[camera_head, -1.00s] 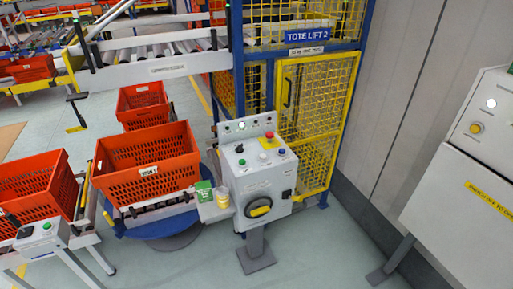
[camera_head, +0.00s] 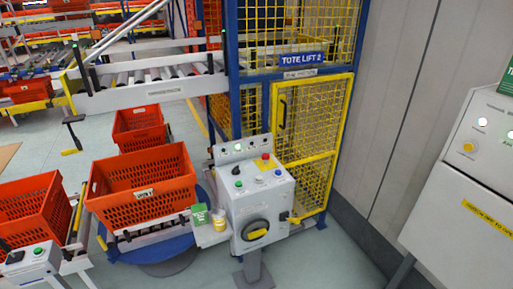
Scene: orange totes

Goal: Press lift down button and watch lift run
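The grey lift control box (camera_head: 256,205) stands on a post in the middle of the view. Its sloped top carries a red button (camera_head: 265,157), a black knob (camera_head: 236,171), a blue button (camera_head: 278,172) and other small controls. Their labels are too small to read. A yellow and black rotary switch (camera_head: 255,231) is on its front. The tote lift (camera_head: 304,59), a blue frame with yellow mesh and a "TOTE LIFT 2" sign, stands behind it. Its yellow mesh door (camera_head: 311,140) looks closed. Neither of my grippers is in view.
An orange tote (camera_head: 143,187) sits on a roller stand left of the box, with another orange tote (camera_head: 138,127) behind it. A further tote (camera_head: 33,207) is at far left. A grey cabinet (camera_head: 470,190) stands at right. Floor (camera_head: 325,260) is clear between box and cabinet.

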